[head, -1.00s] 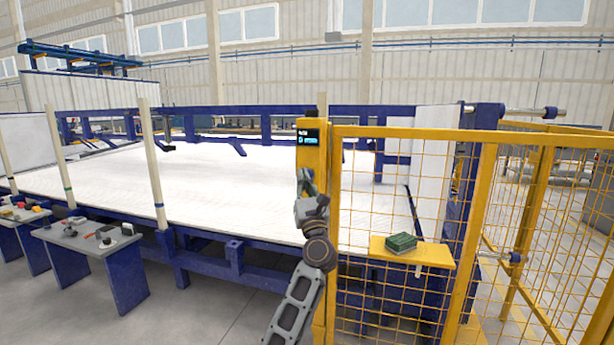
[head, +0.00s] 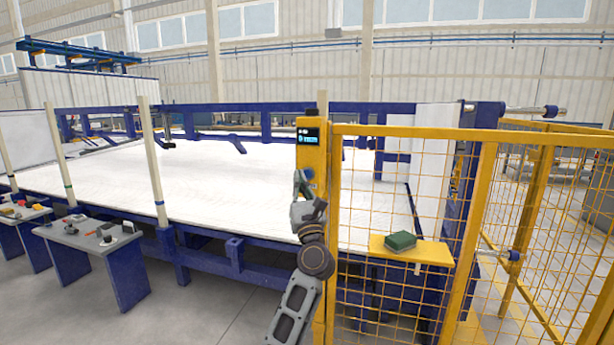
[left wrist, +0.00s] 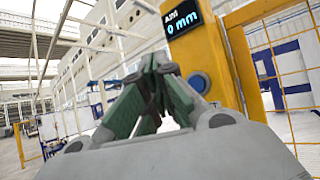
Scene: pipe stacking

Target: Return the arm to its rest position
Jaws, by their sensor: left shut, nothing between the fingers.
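My left gripper (head: 301,182) is raised in front of the yellow post (head: 312,150) near the middle of the head view. Its fingers are closed and hold nothing. In the left wrist view the green-padded fingers of my left gripper (left wrist: 155,85) come together in front of the yellow post (left wrist: 195,50). A dark display (left wrist: 184,17) reading "0 mm" and a round button (left wrist: 199,83) show on the post. I cannot tell whether the fingertips touch the post. My right gripper is not in view.
A yellow mesh fence (head: 400,290) runs right of the post. A yellow shelf (head: 436,254) on it carries a green box (head: 400,240). A long white bed (head: 240,180) on a blue frame lies behind. A grey table (head: 75,239) with small controls stands left; open floor (head: 200,305) lies between.

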